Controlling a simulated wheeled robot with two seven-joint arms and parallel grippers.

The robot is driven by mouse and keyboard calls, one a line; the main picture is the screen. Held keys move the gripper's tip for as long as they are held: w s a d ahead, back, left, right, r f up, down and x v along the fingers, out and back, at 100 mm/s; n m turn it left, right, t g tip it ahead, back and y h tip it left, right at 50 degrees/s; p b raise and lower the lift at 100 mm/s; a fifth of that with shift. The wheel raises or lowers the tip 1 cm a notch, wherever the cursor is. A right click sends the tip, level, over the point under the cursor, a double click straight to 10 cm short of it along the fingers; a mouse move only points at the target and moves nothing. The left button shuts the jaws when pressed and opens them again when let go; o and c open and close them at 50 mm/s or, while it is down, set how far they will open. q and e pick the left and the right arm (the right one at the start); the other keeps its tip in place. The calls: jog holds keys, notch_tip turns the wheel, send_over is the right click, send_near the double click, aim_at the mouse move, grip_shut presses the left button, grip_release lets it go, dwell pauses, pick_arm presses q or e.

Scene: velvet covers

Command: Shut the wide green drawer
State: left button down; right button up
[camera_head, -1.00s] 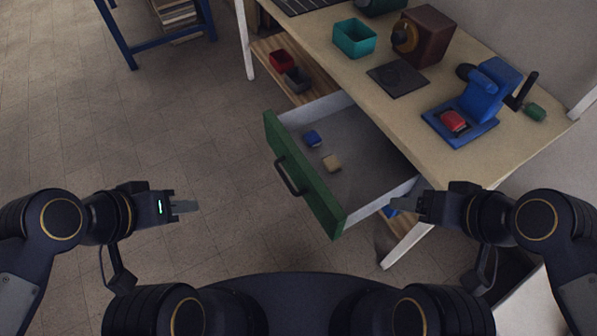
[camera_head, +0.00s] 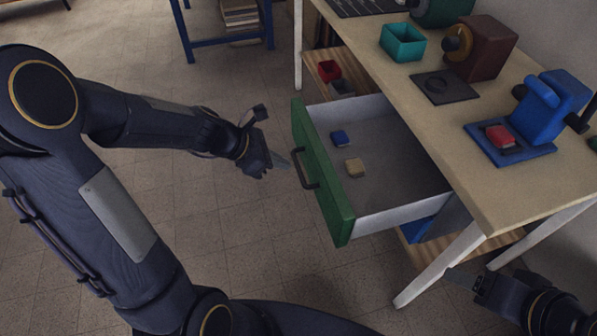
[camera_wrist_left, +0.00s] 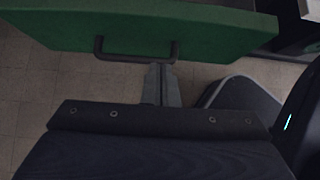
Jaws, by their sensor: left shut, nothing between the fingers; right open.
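The wide green drawer (camera_head: 322,178) stands pulled out from under the workbench, its green front facing left and its dark handle (camera_head: 304,170) on that front. My left gripper (camera_head: 286,163) is shut and empty, just in front of the drawer front near the handle. In the left wrist view the shut fingertips (camera_wrist_left: 161,68) are close to the handle (camera_wrist_left: 137,56); I cannot tell whether they touch. My right gripper (camera_head: 458,278) is open, low at the right, near the bench leg.
The workbench top (camera_head: 470,185) holds a teal box (camera_head: 402,42), a brown machine (camera_head: 481,48) and a blue device (camera_head: 545,110). A shelf below holds a red box (camera_head: 328,70). A blue table (camera_head: 228,38) stands at the back.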

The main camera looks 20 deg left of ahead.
pick_arm(q)
jog(key=b+x, duration=0.2)
jog(key=x, duration=0.5)
jog(key=shift+d+f+b, duration=0.1)
jog(key=shift+f+b, duration=0.1)
jog(key=shift+b, duration=0.1)
jog(key=shift+w+d+f, duration=0.35)
jog(key=shift+d+f, duration=0.05)
jog(key=shift+d, duration=0.05)
pick_arm(e)
notch_tip(320, 180, down, 3)
jog(key=shift+f, duration=0.1)
pick_arm(q)
jog(key=shift+d, duration=0.15)
